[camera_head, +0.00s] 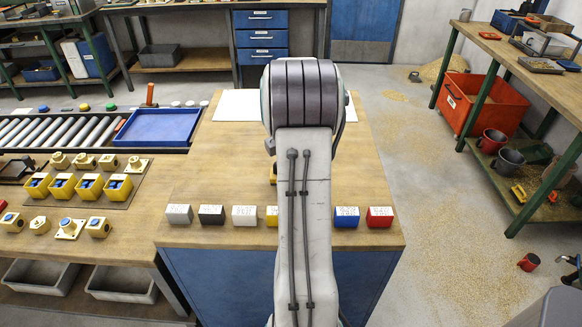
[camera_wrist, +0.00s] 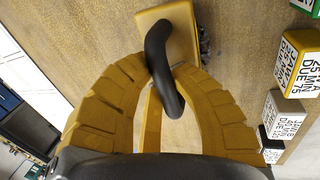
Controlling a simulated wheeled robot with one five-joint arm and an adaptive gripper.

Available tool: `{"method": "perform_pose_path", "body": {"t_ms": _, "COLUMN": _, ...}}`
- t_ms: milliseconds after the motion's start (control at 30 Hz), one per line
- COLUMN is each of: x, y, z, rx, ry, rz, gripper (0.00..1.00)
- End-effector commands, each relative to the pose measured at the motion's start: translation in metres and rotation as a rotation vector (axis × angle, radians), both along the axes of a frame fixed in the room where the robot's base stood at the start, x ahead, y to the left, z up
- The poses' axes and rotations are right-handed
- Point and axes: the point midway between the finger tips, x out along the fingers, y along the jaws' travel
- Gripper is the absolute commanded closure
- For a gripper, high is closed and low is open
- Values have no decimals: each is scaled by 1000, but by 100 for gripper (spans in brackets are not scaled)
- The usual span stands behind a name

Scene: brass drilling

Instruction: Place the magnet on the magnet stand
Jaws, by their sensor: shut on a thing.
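The magnet (camera_wrist: 168,32) appears in the wrist view as a yellow block with a curved black handle (camera_wrist: 165,70). Dark bits show along its right edge. My gripper (camera_wrist: 165,80) has its yellow fingers closed around the handle, over a wooden bench top. I cannot tell whether the block touches the bench. In the head view my arm hides most of my gripper; a small yellow part (camera_head: 273,174) shows at the arm's left edge, and I cannot tell what it belongs to. I cannot make out a magnet stand for certain in either view.
Labelled boxes line the bench's front edge, including a white one (camera_head: 179,214), a black one (camera_head: 212,214) and a red one (camera_head: 379,217). A blue tray (camera_head: 158,127) lies left, near rollers (camera_head: 60,131). Yellow bins (camera_head: 90,186) stand on the left table.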

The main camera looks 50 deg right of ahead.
Motion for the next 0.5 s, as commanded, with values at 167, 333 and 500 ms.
{"method": "perform_pose_path", "body": {"t_ms": 167, "x": 1, "y": -1, "z": -13, "rx": -2, "ry": -2, "rz": 0, "gripper": 100}}
{"method": "perform_pose_path", "body": {"t_ms": 333, "x": 1, "y": -1, "z": -15, "rx": -3, "ry": -2, "rz": 0, "gripper": 100}}
{"method": "perform_pose_path", "body": {"t_ms": 500, "x": 1, "y": -1, "z": -15, "rx": -3, "ry": -2, "rz": 0, "gripper": 100}}
